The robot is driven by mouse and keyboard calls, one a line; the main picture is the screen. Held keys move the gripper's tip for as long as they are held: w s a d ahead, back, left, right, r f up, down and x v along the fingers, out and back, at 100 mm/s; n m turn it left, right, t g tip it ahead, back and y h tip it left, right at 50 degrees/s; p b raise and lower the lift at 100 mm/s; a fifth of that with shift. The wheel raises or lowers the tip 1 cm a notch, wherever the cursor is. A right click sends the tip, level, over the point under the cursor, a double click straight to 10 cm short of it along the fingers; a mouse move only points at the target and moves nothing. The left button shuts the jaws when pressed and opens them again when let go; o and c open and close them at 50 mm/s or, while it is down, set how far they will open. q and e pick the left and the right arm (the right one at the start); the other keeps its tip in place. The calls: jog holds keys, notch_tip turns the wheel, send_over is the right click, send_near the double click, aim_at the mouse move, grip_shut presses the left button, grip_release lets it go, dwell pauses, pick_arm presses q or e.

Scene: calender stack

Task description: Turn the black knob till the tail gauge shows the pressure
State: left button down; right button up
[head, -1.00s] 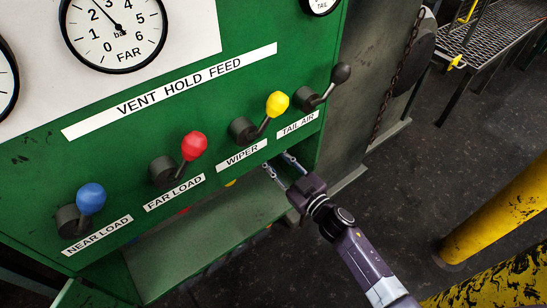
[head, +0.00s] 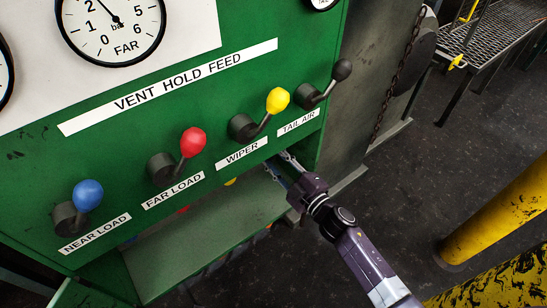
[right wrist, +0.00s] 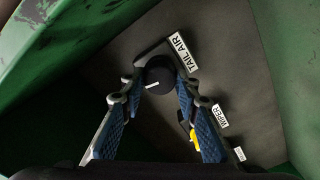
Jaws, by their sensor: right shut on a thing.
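The black knob (right wrist: 158,75) with a white pointer line shows in the right wrist view beside a TAIL AIR label (right wrist: 181,53). My right gripper (right wrist: 157,88) is shut on it, one blue-padded finger on each side. In the head view my right gripper (head: 279,168) reaches under the green panel's lower edge, and the knob is hidden there. The tail gauge (head: 322,3) is cut off at the top edge of the head view, so its needle cannot be read. My left gripper is not in view.
Above on the green panel (head: 224,77) stand levers with blue (head: 88,195), red (head: 193,142), yellow (head: 278,100) and black (head: 342,69) balls. A yellow knob (right wrist: 193,135) lies close to my right finger, by the WIPER label (right wrist: 219,115). A yellow post (head: 500,205) stands right.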

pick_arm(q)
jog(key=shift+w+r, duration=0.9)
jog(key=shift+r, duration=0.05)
pick_arm(e)
jog(key=shift+n, duration=1.1)
jog(key=shift+f, duration=0.1)
jog(key=o, duration=1.2)
jog(key=shift+c, duration=0.2)
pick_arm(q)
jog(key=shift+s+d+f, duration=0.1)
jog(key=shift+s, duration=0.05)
pick_arm(e)
jog(key=v, duration=1.2)
